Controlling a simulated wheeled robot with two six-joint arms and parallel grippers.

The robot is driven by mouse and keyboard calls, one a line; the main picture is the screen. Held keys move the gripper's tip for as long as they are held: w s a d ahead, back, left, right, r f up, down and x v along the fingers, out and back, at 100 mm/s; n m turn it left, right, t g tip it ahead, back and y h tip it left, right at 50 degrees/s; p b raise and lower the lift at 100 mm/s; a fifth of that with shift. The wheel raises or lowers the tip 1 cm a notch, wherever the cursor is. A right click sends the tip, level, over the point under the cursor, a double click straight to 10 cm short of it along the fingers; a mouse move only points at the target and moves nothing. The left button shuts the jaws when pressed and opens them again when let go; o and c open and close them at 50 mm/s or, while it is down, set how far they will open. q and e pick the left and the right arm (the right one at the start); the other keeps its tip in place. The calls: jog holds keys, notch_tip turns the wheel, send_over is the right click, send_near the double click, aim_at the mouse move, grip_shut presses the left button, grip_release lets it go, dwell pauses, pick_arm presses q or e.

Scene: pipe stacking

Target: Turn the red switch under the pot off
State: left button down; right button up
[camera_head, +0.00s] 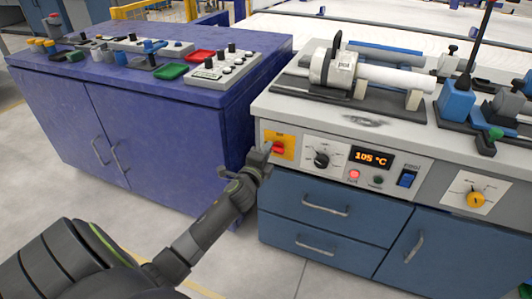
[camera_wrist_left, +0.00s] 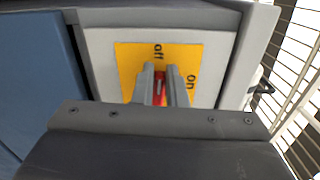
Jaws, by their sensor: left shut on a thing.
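The red switch (camera_head: 279,148) sits on a yellow plate (camera_head: 287,139) at the left end of the grey bench front. My left gripper (camera_head: 262,152) is at the switch. In the left wrist view the two fingers of my left gripper (camera_wrist_left: 165,86) are closed around the red switch (camera_wrist_left: 159,88), one on each side. The yellow plate (camera_wrist_left: 129,62) there carries the words "off" and "on". The pot (camera_head: 330,68), a white cylinder marked "pot" with a dark handle, lies on the bench top above. My right gripper is not in view.
Right of the switch are a black knob (camera_head: 321,160), a display reading 105 °C (camera_head: 370,158), a lit red button (camera_head: 354,174) and a blue rocker switch (camera_head: 406,179). Blue drawers (camera_head: 325,208) are below. A purple cabinet (camera_head: 160,130) stands at left. Floor between is clear.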

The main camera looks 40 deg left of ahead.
pick_arm(q)
jog(key=shift+d+f+n, duration=0.2)
jog(key=shift+f+n, duration=0.2)
jog(key=shift+n, duration=0.1)
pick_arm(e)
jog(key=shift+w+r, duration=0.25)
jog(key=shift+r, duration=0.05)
pick_arm(q)
jog(key=c, duration=1.6)
grip_release()
jog(key=shift+c, duration=0.2)
jog(key=shift+o, duration=0.9)
jog(key=shift+d+r, duration=0.15)
jog(key=shift+d, duration=0.1)
jog(key=shift+w+d+r, duration=0.1)
jog(key=shift+r, duration=0.1)
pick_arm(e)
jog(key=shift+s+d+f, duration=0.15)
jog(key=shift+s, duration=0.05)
pick_arm(q)
jog(key=shift+a, duration=0.3)
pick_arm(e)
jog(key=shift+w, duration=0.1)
